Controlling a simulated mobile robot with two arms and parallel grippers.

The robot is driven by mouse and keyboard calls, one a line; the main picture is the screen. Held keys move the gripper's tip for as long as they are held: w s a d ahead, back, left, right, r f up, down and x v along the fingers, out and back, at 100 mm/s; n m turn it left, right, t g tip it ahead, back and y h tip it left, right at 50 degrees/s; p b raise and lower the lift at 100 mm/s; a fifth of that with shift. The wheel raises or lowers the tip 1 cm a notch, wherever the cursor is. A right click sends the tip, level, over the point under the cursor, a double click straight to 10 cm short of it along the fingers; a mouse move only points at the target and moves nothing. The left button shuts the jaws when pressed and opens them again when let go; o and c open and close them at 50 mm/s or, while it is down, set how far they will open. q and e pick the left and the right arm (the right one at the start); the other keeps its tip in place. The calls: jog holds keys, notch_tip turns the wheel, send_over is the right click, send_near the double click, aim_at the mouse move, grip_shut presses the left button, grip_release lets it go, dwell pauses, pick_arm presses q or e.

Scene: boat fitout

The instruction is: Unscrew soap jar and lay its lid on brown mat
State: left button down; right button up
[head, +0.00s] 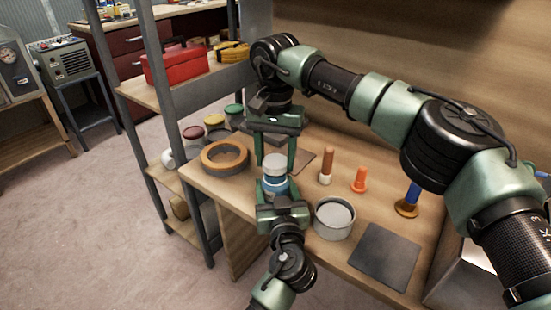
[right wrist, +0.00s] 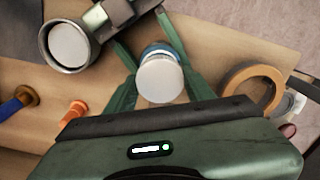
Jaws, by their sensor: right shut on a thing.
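The soap jar (head: 275,187), blue with a pale upper part, stands upright near the bench's front edge. Its white lid (head: 274,160) is between the fingers of my right gripper (head: 275,154), which comes from above and is shut on it. In the right wrist view the lid (right wrist: 160,80) covers most of the blue jar (right wrist: 158,50). I cannot tell whether lid and jar touch. My left gripper (head: 281,196) is low at the jar's near side; its grip is hidden.
An orange-brown ring (head: 224,158) lies left of the jar. A grey tin (head: 334,218) stands close on the right, with a dark grey mat (head: 387,255) beyond it. Orange-handled pieces (head: 360,180) and a blue-handled one (head: 410,197) stand behind. Several small jars stand on the left shelf.

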aim_at(275, 161)
jog(key=shift+r, duration=2)
pick_arm(q)
jog(key=shift+c, duration=1.6)
grip_release()
